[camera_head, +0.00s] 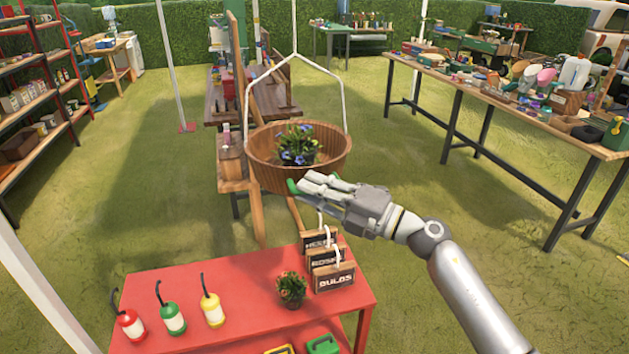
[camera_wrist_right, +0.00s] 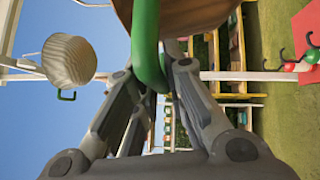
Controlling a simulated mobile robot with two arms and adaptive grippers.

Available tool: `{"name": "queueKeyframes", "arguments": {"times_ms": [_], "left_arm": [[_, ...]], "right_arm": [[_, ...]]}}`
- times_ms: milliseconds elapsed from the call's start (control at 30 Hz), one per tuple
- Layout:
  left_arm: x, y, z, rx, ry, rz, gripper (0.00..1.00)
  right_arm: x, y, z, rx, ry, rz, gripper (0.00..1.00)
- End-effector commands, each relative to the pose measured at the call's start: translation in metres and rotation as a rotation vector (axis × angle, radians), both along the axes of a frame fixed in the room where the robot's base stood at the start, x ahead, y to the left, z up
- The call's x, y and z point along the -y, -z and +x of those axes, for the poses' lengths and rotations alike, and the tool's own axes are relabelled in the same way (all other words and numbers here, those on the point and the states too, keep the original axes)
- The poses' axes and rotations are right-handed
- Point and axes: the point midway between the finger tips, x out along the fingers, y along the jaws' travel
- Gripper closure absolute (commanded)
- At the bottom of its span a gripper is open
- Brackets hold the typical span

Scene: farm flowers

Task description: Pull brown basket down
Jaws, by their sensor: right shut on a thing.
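My right gripper (camera_head: 304,186) is just under the basket's lower right side. In the right wrist view, the basket's brown underside (camera_wrist_right: 195,15) is at the top, and the green handle (camera_wrist_right: 147,45) runs down between the fingers of my right gripper (camera_wrist_right: 155,85), which is shut on it. My left gripper is not in view.
The red table (camera_head: 240,292) below carries three coloured bottles, wooden signs (camera_head: 331,277) and a small potted plant (camera_head: 291,289). A cluttered wooden table (camera_head: 435,77) stands at right. Another hanging pot (camera_wrist_right: 68,58) shows in the wrist view. Grass between the tables is clear.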

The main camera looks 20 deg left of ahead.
Motion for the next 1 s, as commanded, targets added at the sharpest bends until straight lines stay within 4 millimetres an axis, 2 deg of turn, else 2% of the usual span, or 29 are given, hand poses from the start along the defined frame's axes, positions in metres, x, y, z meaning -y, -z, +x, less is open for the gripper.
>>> {"name": "queueKeyframes", "arguments": {"times_ms": [33,100,500,533,667,1000], "left_arm": [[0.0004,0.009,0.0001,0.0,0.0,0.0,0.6],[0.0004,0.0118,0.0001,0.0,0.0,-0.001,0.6],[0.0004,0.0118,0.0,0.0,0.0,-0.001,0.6],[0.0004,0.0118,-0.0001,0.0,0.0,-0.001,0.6],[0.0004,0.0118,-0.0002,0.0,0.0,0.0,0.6],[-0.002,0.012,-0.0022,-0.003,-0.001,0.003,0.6]], "right_arm": [[0.0001,0.0131,-0.0002,-0.003,-0.001,-0.004,1.0],[0.0001,0.0178,-0.0002,-0.002,-0.001,-0.003,1.0],[0.0,0.0188,-0.0002,-0.001,-0.001,-0.002,1.0],[0.0001,0.0187,-0.0002,-0.001,-0.001,-0.002,0.84],[0.0001,0.0183,-0.0001,-0.001,-0.001,-0.001,0.67],[0.0014,0.0179,-0.0001,0.0,0.0,0.0,0.66]]}}
